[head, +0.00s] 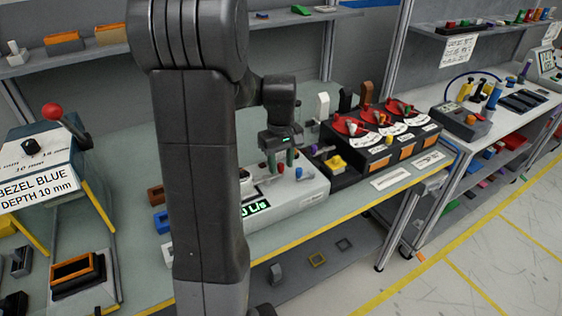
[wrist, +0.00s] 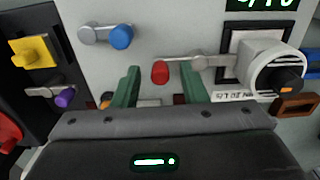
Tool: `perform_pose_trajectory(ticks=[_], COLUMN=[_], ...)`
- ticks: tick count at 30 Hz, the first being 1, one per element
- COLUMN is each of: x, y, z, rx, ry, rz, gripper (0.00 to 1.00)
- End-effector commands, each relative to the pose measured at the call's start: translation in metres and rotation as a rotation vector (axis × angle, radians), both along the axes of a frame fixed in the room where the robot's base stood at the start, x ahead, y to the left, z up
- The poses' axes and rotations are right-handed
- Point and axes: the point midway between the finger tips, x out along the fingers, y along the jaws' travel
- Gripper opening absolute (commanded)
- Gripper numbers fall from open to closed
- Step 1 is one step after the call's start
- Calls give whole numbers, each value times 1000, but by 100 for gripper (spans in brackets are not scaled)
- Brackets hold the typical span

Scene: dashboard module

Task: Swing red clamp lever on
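The red clamp lever (wrist: 160,72) has a red knob at the left end of a metal arm in the wrist view. The arm runs right to a pivot on the pale grey module (wrist: 200,30). My gripper (wrist: 160,80) is open, with one green finger on each side of the red knob and a gap to both. I cannot tell whether the knob is at fingertip depth. In the head view my gripper (head: 281,163) points down over the module, and the red knob (head: 281,169) shows small between the fingers.
In the wrist view a blue-knobbed lever (wrist: 121,37) lies left of my fingers. A white round dial (wrist: 276,68) stands at the right. A black module with a yellow knob (wrist: 35,50) and a purple-tipped lever (wrist: 64,97) is at the far left.

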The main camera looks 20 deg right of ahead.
Motion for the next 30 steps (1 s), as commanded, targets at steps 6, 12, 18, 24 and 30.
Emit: perform_pose_trajectory(ticks=[6, 12, 18, 24, 30], x=[0, 1, 1, 0, 0], y=[0, -1, 0, 0, 0], z=[8, 44, 91, 124, 138], rx=[-1, -3, -3, -1, 0], ry=[-2, -5, -5, -2, -1], rz=[0, 0, 0, 0, 0], gripper=[39, 39, 39, 39, 39])
